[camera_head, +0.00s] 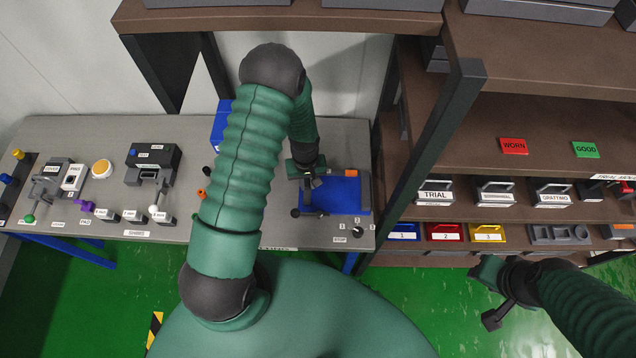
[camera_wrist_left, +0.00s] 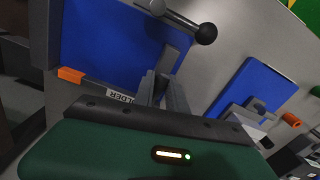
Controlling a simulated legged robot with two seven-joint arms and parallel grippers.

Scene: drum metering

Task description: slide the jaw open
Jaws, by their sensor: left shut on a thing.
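The blue holder (camera_head: 345,197) sits at the right end of the grey bench, with an orange piece on its far edge. My left gripper (camera_head: 312,182) reaches down over the holder's left side. In the wrist view its fingers (camera_wrist_left: 166,84) are shut on a grey upright part, probably the jaw, mostly hidden between them. A lever with a dark ball knob (camera_wrist_left: 205,33) is just beyond the fingers.
A second blue fixture (camera_wrist_left: 245,88) stands beside the holder. Labelled devices and an orange button (camera_head: 102,169) are on the bench's left (camera_head: 60,127). A shelf rack with a dark post (camera_head: 440,150) and coloured bins (camera_head: 445,232) stands at right.

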